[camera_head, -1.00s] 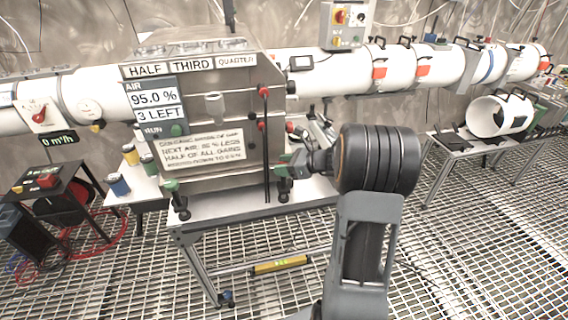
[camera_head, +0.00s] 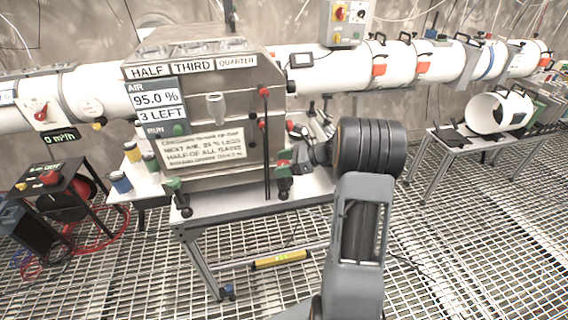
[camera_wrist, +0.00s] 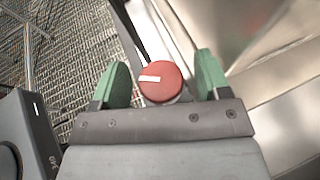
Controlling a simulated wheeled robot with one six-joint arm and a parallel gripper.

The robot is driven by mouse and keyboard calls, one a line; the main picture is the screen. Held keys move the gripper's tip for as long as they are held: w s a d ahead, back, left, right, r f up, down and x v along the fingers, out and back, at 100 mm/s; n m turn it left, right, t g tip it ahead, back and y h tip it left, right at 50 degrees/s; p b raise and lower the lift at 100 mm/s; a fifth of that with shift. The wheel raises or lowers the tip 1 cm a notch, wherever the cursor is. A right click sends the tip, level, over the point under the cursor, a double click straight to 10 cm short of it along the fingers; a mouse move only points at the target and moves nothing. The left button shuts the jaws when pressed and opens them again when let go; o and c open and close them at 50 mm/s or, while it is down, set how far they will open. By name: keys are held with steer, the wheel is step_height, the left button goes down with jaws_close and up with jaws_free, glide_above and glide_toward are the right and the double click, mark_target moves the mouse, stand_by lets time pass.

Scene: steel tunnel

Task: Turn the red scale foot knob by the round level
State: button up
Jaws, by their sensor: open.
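In the wrist view a round red knob (camera_wrist: 161,82) with a white mark on its face lies between the two green fingers of my gripper (camera_wrist: 161,84). The fingers are spread, with a gap visible on either side of the knob. In the head view my gripper (camera_head: 288,166) is at the right side of the steel cabinet (camera_head: 217,142), close to its lower right corner. Several small red knobs sit along that side, one of them a red knob (camera_head: 264,91) on a vertical rod. I cannot make out a round level in either view.
The cabinet stands on a metal table (camera_head: 235,207) above a grating floor. A white pipe (camera_head: 440,64) runs along the back wall. A side table (camera_head: 485,142) with a white pipe section is at the right. A yellow bar (camera_head: 281,260) lies low under the table.

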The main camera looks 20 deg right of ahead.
steer(key=v, duration=1.4)
steer(key=shift+a, duration=0.15)
steer(key=s+a+f+n+g+h, duration=0.55)
steer(key=s+n, duration=0.25)
steer(key=n, duration=0.2)
steer(key=s+a+r+n+t+h, duration=0.1)
steer(key=s+a+r+n+h, duration=0.2)
steer(key=a+n, duration=0.4)
steer(key=s+a+r+n+t+h+p, duration=0.1)
steer(key=s+a+r+n+h, duration=0.2)
steer(key=a+n, duration=0.4)
steer(key=shift+s+a+r, duration=0.35)
steer(key=shift+s+a, duration=0.45)
steer(key=shift+a, duration=0.4)
